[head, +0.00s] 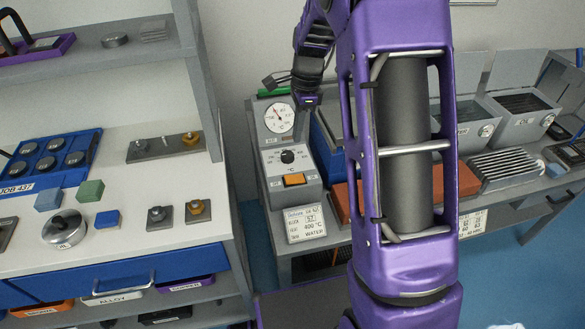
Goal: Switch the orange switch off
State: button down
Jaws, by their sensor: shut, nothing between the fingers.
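The orange switch (294,179) is a small rocker on the sloped front of a grey control box (276,160), left of my arm in the head view. Small labels sit on either side of it, too small to read, and I cannot tell which way it is tipped. A black knob (288,157) sits above it and a round dial gauge (279,118) higher up.
My purple arm covers the middle of the view and part of the bench right of the box. A card (305,223) stands below the switch. A white-topped workbench (120,240) with loose blocks is at left. Lidded grey baths (524,118) are at right.

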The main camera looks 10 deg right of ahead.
aim_at(290, 179)
jog(key=f, duration=0.4)
jog(key=a+f+b, duration=0.1)
jog(key=f, duration=0.4)
jog(key=f+b, duration=0.1)
jog(key=f, duration=0.4)
jog(key=shift+a, duration=0.35)
jog(key=shift+a+f, duration=0.1)
jog(key=shift+f, duration=0.05)
jog(key=shift+d+r, duration=0.2)
jog(key=shift+d, duration=0.65)
